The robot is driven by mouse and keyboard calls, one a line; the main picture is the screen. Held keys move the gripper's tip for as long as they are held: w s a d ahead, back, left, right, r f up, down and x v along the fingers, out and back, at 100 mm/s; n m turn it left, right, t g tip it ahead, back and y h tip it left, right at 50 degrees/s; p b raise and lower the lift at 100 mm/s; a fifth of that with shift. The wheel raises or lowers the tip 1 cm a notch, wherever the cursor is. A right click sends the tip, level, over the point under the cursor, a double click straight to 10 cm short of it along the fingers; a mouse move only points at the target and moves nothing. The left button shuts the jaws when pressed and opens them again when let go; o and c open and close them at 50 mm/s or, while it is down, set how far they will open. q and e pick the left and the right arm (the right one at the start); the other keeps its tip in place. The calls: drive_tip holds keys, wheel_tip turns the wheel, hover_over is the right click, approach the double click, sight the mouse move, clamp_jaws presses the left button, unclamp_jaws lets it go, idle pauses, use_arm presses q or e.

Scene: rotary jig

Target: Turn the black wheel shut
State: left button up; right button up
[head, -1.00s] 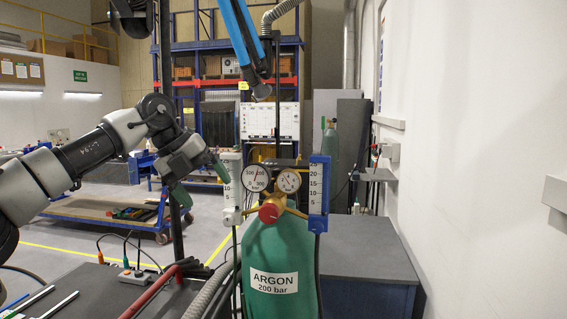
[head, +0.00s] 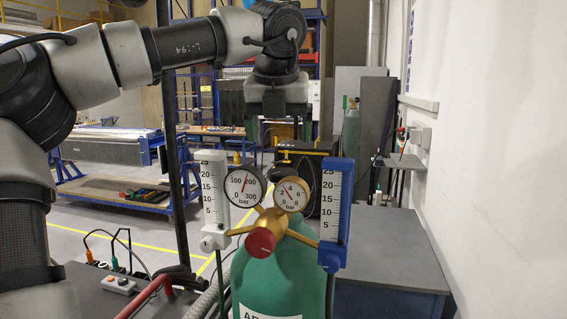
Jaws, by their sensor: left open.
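A green argon cylinder (head: 280,285) stands at the front with a brass regulator, a red knob (head: 260,242) and two round gauges. The left gauge (head: 245,186) reads to 300 bar and the right one (head: 291,194) is smaller. I cannot make out a black wheel; the gauges may hide it. My left gripper (head: 279,134) is open, fingers pointing down, above and behind the gauges in the picture. It holds nothing that I can see, and its distance to the regulator is unclear. My right gripper is not in view.
White-scaled flow tubes flank the gauges, one on the left (head: 214,195) and a blue-backed one on the right (head: 335,205). A black box (head: 312,170) shows behind them. A grey bench (head: 385,245) stands at right, and a button box (head: 118,285) at lower left.

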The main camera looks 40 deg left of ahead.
sight(282, 171)
use_arm(q)
drive_tip(key=p+x, duration=0.1)
drive_tip(key=x, duration=0.3)
drive_tip(key=shift+d+f+p, duration=0.1)
drive_tip(key=shift+f+p, duration=0.25)
drive_tip(key=shift+f, duration=0.1)
drive_tip(key=w+f, duration=0.1)
drive_tip(key=w+a+f+p, duration=0.1)
drive_tip(key=f, duration=0.1)
drive_tip(key=shift+a, duration=0.2)
drive_tip(key=shift+f, duration=0.15)
drive_tip(key=shift+s+d, duration=0.2)
drive_tip(key=shift+s, duration=0.1)
drive_tip(key=shift+c, duration=1.1)
drive_tip(key=shift+w+a, duration=0.1)
drive_tip(key=shift+w, duration=0.05)
drive_tip(key=c, duration=0.5)
drive_tip(key=shift+c, duration=1)
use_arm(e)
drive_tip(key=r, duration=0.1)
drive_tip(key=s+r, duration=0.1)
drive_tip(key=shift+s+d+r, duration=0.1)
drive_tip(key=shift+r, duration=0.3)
